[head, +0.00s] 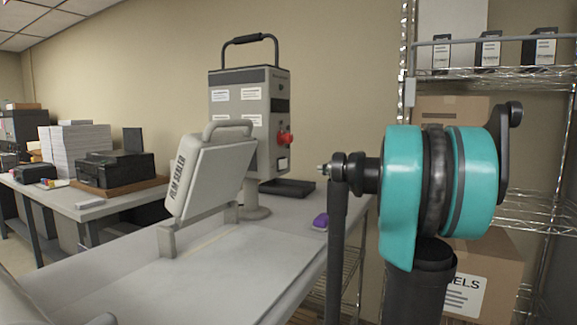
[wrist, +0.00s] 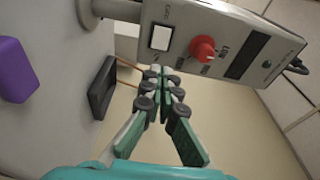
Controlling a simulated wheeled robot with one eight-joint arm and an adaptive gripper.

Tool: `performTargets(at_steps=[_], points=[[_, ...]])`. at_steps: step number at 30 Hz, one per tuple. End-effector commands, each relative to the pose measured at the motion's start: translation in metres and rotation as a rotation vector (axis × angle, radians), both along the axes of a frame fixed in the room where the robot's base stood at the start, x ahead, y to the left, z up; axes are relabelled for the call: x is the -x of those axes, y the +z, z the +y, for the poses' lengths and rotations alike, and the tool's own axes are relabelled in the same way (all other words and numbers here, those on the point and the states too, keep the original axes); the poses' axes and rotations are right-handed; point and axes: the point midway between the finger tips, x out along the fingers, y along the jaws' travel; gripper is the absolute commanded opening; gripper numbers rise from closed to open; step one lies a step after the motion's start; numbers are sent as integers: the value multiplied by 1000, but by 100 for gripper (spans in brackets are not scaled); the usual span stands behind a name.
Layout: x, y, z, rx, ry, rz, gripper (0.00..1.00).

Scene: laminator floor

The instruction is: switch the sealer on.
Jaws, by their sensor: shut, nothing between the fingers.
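The sealer's grey control box (head: 240,105) stands on a post at the back of the bench, with a black carrying handle on top. Its side panel carries a red knob (head: 285,139) and, below it, a white rocker switch (head: 282,164). In the wrist view the switch (wrist: 160,37) and red knob (wrist: 203,48) face the camera. My gripper (wrist: 154,72) is shut and empty, its fingertips appearing just beside the switch end of the panel. Contact cannot be told. The sealer's raised lid (head: 205,178), marked FILM SEALER, is in front of the box.
A black tray (head: 287,188) and a purple object (head: 320,221) lie on the bench near the post. A wire rack (head: 535,75) with boxes stands at right. A second table (head: 90,208) with a printer and paper stacks is at left. The bench front is clear.

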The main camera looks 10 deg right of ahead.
Motion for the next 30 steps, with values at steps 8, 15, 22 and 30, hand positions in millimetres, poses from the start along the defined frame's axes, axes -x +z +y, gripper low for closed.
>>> performTargets(at_steps=[8,15,22,30], points=[[-3,0,3,0,2,0,0],[-28,0,28,1,5,1,0],[-62,0,59,1,4,1,0],[-92,0,87,0,3,0,0]])
